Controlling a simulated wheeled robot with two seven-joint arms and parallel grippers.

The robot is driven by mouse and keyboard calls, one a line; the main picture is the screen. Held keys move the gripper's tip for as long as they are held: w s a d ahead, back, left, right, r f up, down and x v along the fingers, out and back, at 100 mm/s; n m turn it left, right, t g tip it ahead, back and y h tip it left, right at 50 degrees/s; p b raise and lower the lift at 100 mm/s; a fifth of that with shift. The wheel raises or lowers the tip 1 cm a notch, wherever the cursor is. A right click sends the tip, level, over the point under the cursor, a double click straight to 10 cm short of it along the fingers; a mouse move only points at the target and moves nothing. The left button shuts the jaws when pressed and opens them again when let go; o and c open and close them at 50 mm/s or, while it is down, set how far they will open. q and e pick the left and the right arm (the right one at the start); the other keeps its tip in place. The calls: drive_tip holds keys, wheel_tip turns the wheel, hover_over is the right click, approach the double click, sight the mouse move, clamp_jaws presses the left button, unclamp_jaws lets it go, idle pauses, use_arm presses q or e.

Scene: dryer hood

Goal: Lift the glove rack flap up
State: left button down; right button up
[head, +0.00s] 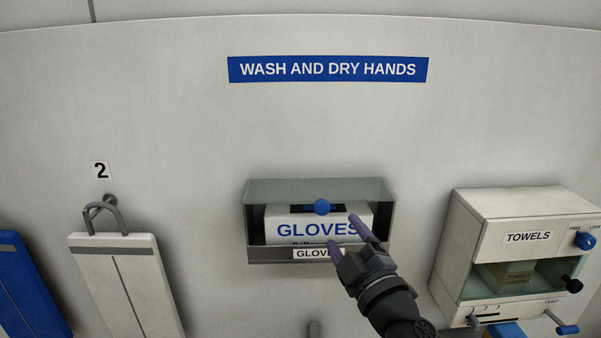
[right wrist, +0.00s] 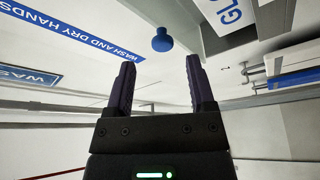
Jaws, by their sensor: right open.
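The grey glove rack (head: 255,254) is on the wall in the head view, with a white box marked GLOVES (head: 285,228) inside. A round blue knob (head: 321,207) shows in front of the box; the flap appears to be a clear pane that is hard to make out. The knob also shows in the right wrist view (right wrist: 162,41), beyond the fingertips. My right gripper (head: 345,232) is open and empty in front of the rack, below and right of the knob and apart from it. Its purple fingers (right wrist: 160,62) point toward the knob. My left gripper is out of view.
A towel dispenser (head: 470,225) with blue and black knobs stands out to the right. A white board (head: 125,285) hangs from a hook at left, beside a blue one (head: 25,290).

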sight(325, 208)
drive_tip(key=w+a, duration=0.1)
drive_tip(key=w+r, duration=0.1)
drive_tip(key=w+a, duration=0.1)
drive_tip(key=shift+w+a+r+p, duration=0.2)
drive_tip(key=shift+a+r+p, duration=0.15)
drive_tip(key=shift+r, duration=0.05)
drive_tip(key=x, duration=0.4)
drive_tip(key=shift+w+d+f, duration=0.25)
drive_tip(key=shift+d, duration=0.05)
drive_tip(key=shift+w+a+r, duration=0.15)
drive_tip(key=shift+w+a, duration=0.05)
drive_tip(key=shift+a, duration=0.05)
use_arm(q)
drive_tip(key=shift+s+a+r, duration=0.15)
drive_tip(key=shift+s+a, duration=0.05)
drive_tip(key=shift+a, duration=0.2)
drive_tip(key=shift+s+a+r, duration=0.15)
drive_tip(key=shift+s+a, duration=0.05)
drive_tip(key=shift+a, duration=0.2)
use_arm(e)
drive_tip(key=shift+w, duration=0.1)
drive_tip(key=shift+c, duration=0.2)
clamp_jaws()
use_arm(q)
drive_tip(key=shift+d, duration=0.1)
use_arm(e)
drive_tip(key=shift+d+r, duration=0.1)
drive_tip(key=shift+r, duration=0.15)
